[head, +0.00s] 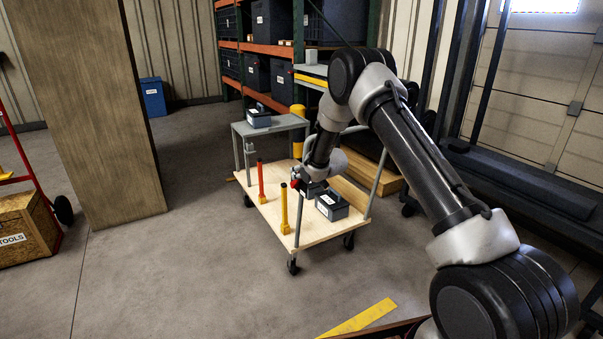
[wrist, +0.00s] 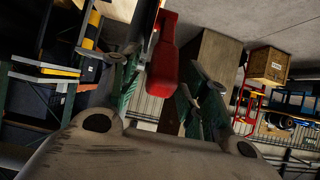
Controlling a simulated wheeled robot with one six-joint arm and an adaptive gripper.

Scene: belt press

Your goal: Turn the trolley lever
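The trolley (head: 272,209) has a pale wooden deck and stands on the floor in the middle of the head view. A red-gripped lever (wrist: 164,62) lies between the two spread fingers of my gripper (wrist: 163,80) in the wrist view, with gaps visible on both sides. In the head view my gripper (head: 298,181) is over the trolley's near part, with a small bit of red showing at it. My gripper is open. The join of the lever to the trolley is hard to make out behind my gripper.
A dark box (head: 332,206) sits on the deck's right. A grey table (head: 270,126), a yellow bollard (head: 298,145) and shelving are behind.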

